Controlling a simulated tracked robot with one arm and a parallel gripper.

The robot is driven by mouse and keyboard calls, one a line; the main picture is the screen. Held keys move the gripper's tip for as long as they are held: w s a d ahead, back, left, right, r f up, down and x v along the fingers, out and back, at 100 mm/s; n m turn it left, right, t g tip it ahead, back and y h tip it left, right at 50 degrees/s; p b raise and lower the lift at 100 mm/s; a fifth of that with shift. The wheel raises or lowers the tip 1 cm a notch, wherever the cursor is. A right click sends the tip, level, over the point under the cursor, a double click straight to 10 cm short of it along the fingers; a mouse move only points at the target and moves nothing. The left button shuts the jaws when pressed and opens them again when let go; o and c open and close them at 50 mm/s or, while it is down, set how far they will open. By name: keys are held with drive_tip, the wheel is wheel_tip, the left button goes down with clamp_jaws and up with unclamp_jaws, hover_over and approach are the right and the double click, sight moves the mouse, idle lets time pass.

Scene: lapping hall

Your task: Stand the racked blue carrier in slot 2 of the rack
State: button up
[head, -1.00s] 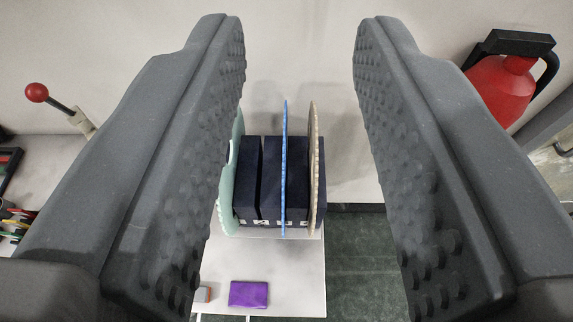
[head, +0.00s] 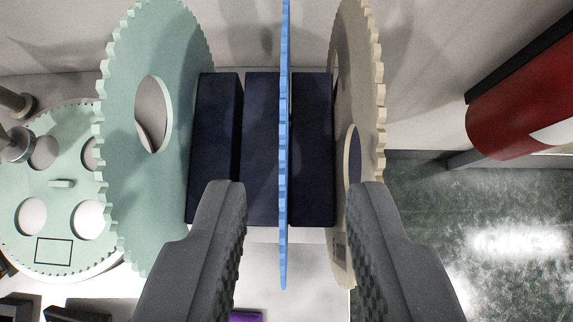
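The blue carrier (head: 284,150) stands on edge in the dark rack (head: 262,150), seen as a thin blue line between two dark blocks. A green toothed carrier (head: 178,120) stands at the rack's left and a beige one (head: 357,90) at its right. My gripper (head: 298,190) is open, its fingers on either side of the blue carrier and apart from it. The left fingertip lies in front of the left blocks, the right one in front of the beige carrier's lower part. The slot numbers do not show now.
A pale green plate with round holes (head: 60,200) lies at the left, with metal posts (head: 16,140) above it. A red extinguisher (head: 510,115) is at the upper right. A purple block (head: 245,317) shows at the bottom edge. Dark green floor lies at the right.

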sight(283, 101)
drive_tip(key=shift+a+p+x, duration=0.2)
drive_tip(key=shift+p+x, duration=0.3)
drive_tip(key=shift+x, duration=2.95)
drive_tip(key=shift+a+p+x, duration=0.2)
drive_tip(key=shift+p+x, duration=0.25)
drive_tip(key=shift+x, duration=2.95)
drive_tip(key=shift+s+f, duration=0.1)
drive_tip(key=shift+s, duration=0.05)
clamp_jaws()
